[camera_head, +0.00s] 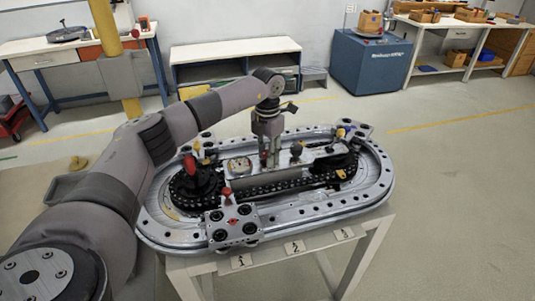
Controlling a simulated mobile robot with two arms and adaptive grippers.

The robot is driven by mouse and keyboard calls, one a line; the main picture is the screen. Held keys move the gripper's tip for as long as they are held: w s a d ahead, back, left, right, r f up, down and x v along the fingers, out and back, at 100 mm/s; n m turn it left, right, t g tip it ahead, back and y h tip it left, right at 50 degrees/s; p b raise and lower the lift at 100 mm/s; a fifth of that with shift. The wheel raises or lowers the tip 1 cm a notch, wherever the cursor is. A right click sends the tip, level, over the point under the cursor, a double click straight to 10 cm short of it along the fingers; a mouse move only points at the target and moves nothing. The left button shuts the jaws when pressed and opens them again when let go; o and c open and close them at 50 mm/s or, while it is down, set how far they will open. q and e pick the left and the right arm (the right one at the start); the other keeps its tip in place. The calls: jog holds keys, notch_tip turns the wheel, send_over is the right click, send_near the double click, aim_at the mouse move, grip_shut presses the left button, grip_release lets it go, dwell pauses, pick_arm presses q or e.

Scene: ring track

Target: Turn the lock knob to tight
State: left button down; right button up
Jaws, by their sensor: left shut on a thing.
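The ring track (330,208) is a grey oval metal assembly with a dark chain loop, on a light stand. My left arm comes in from the left and reaches over it. My right gripper is out of view.
Labels 1, 2 and 3 mark the stand's front edge. Workbenches and a blue cabinet (370,62) stand behind; the floor at right is clear.

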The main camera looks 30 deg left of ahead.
pick_arm(q)
jog(key=shift+r, duration=0.1)
dwell(0.5)
jog(key=c, duration=1.2)
grip_release()
jog(key=shift+c, duration=0.2)
jog(key=shift+r, duration=0.15)
notch_tip(320, 180, up, 12)
jog(key=shift+f, duration=0.2)
jog(key=shift+f, duration=0.1)
